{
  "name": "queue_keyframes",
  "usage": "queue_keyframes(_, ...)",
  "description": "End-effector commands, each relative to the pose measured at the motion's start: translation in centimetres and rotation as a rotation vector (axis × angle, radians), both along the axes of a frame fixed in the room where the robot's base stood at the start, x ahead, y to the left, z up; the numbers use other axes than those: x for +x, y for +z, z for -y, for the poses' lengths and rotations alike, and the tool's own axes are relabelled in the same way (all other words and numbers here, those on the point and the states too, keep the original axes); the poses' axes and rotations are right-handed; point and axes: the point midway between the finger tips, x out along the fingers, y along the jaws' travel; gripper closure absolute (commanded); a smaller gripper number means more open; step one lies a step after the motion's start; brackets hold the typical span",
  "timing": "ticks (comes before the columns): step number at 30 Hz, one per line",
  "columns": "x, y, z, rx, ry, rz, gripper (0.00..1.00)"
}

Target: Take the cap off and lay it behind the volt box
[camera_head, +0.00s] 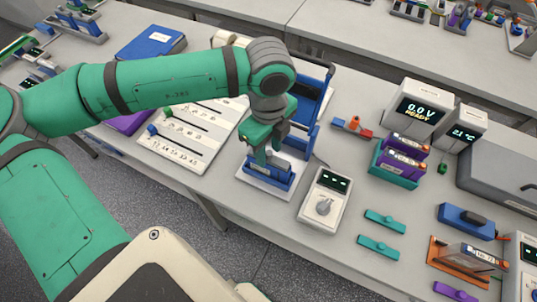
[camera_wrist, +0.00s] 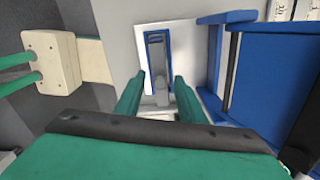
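The volt box (camera_head: 418,108) is the white box with a display reading 0.0 V READY, at the right of the head view. My gripper (camera_head: 268,153) points down over a blue holder (camera_head: 270,176) on a white base, left of the volt box. In the wrist view my gripper (camera_wrist: 158,88) has its green fingers apart, one on each side of the blue holder (camera_wrist: 157,38) and a small grey part (camera_wrist: 161,90). I cannot tell whether either finger touches that part. Which piece is the cap is not clear, as the gripper hides much of the holder.
A tall blue frame (camera_head: 327,90) stands close behind my gripper. A white dial box (camera_head: 325,199) stands just right of the holder. A teal tray (camera_head: 393,178) with purple cells sits in front of the volt box, and a smaller display box (camera_head: 461,132) stands right of it.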

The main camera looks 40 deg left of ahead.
Motion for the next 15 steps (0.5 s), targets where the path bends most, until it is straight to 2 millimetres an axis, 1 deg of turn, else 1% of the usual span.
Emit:
queue_keyframes(3, 0.00, 0.02, -0.01, 0.000, 0.000, 0.000, 0.64)
queue_keyframes(5, 0.00, 0.03, -0.02, 0.000, 0.001, 0.000, 0.78)
queue_keyframes(6, 0.00, 0.03, -0.01, 0.000, 0.001, 0.000, 0.88)
queue_keyframes(7, 0.00, 0.03, -0.02, 0.000, 0.001, 0.000, 0.95)
queue_keyframes(8, 0.00, 0.04, -0.02, 0.000, 0.001, 0.000, 1.00)
queue_keyframes(15, 0.02, 0.02, 0.02, -0.001, 0.000, 0.000, 1.00)
